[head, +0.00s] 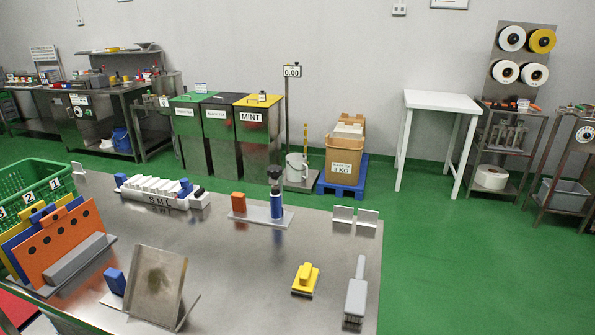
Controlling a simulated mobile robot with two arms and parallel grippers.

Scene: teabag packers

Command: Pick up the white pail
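The white pail (296,167) stands upright near the back wall, at the foot of a scale post with a display (292,71) reading 0.00. It appears to rest on the low scale platform (300,184). A curved handle shows at its right side. The steel table in front is between me and it, and the pail's base is partly hard to make out. Neither of my grippers shows in the head view.
A steel table (240,275) with racks and tools fills the foreground. Green, black and yellow-lidded bins (257,125) stand left of the pail. A cardboard box (345,155) on a blue pallet (343,187) stands right. Green floor (440,250) is clear right of the table.

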